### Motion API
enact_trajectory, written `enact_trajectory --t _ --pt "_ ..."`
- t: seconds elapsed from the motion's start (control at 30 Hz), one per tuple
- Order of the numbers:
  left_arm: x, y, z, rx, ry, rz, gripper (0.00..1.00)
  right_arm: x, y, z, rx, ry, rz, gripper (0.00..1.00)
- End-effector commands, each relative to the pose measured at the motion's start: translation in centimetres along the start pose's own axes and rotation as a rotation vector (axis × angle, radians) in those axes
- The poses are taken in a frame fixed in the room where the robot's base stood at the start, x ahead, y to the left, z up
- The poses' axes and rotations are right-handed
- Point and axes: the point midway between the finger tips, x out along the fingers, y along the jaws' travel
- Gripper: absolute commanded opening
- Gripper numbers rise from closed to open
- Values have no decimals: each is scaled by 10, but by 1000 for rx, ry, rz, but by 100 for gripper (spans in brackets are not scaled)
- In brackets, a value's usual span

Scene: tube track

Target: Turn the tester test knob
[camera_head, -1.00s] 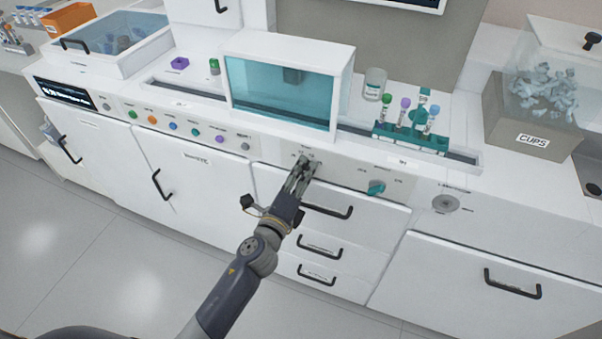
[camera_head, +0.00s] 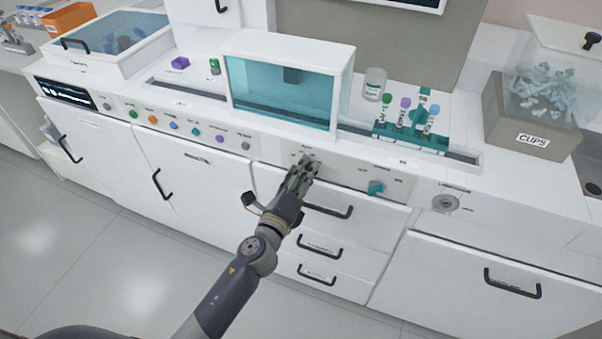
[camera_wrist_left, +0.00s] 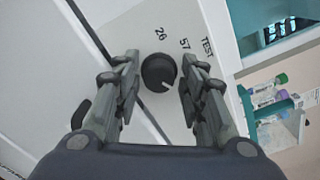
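My left gripper (camera_wrist_left: 157,85) is open, with one finger on each side of the knob and a gap on both sides. In the head view my left gripper (camera_head: 302,166) is at the front panel below the glass-fronted box, and its fingers hide the knob. My right gripper is not in view.
A teal knob (camera_head: 376,188) is on the panel to the right. Drawer handles (camera_head: 328,211) stick out just below my gripper. A tube rack (camera_head: 410,137) stands on the counter. A row of coloured buttons (camera_head: 173,126) lies to the left.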

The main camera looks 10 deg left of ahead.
Motion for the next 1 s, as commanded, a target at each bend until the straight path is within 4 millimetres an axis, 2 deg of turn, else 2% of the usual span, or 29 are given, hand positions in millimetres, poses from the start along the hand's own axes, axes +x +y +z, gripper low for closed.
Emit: enact_trajectory --t 0.43,0.57,0.67,1.0 --pt "0 1 0 -6 1 2 48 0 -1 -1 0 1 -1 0" --pt "0 1 -1 -78 1 2 48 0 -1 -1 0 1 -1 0" --pt "0 1 -1 -212 0 3 48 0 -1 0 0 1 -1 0" --pt "0 0 0 -862 -1 1 48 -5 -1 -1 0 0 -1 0"
